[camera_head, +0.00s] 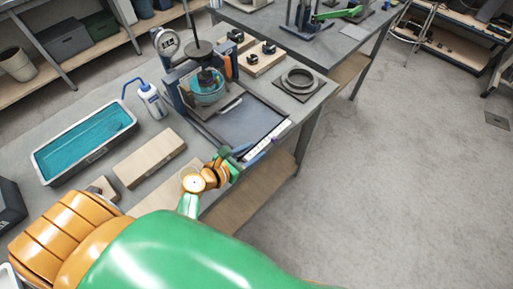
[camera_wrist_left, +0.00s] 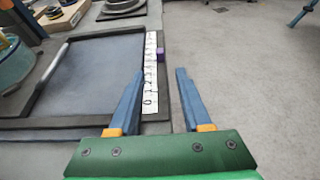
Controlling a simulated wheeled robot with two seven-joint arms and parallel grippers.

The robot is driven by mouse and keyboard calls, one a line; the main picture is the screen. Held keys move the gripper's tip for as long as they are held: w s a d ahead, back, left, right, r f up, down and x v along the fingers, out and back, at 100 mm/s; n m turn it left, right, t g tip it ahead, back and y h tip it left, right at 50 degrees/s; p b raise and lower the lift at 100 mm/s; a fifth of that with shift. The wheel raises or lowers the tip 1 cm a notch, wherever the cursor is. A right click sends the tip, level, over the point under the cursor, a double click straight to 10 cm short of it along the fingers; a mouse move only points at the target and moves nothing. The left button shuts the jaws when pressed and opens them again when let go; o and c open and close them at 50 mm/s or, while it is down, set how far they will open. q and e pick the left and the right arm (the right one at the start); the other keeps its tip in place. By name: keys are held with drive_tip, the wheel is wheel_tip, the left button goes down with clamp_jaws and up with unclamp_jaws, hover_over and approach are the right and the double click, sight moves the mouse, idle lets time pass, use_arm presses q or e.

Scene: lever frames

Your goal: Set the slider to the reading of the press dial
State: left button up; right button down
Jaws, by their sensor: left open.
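The press dial (camera_head: 166,42) is a round white gauge beside the press (camera_head: 205,75); its reading is too small to make out. A white numbered scale strip (camera_wrist_left: 151,85) runs along the right side of a dark tray (camera_wrist_left: 90,65); the strip also shows in the head view (camera_head: 281,128). The slider, a small purple block (camera_wrist_left: 160,54), sits at the strip's right edge, toward its far part. My left gripper (camera_wrist_left: 160,72) is open and empty, its blue fingers pointing toward the slider, which shows between and beyond the tips. My right gripper is not in view.
A blue-filled tray (camera_head: 85,140), a white bottle (camera_head: 152,100) and a wooden block (camera_head: 149,157) stand on the bench to the left. A dark ring (camera_head: 298,78) lies beyond the scale. Open floor (camera_head: 400,180) lies to the right of the bench.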

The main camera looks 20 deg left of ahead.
sight(273, 139)
use_arm(q)
drive_tip(key=b+x, duration=0.1)
drive_tip(key=b, duration=0.3)
drive_tip(key=shift+w+f+b, duration=0.3)
drive_tip(key=shift+b, duration=0.05)
drive_tip(key=x, duration=0.4)
drive_tip(key=r+x, duration=0.1)
drive_tip(key=x, duration=0.2)
drive_tip(key=shift+w+d+b, duration=0.2)
drive_tip(key=shift+d+b, duration=0.05)
drive_tip(key=shift+b, duration=0.1)
drive_tip(key=shift+s+r, duration=0.1)
clamp_jaws()
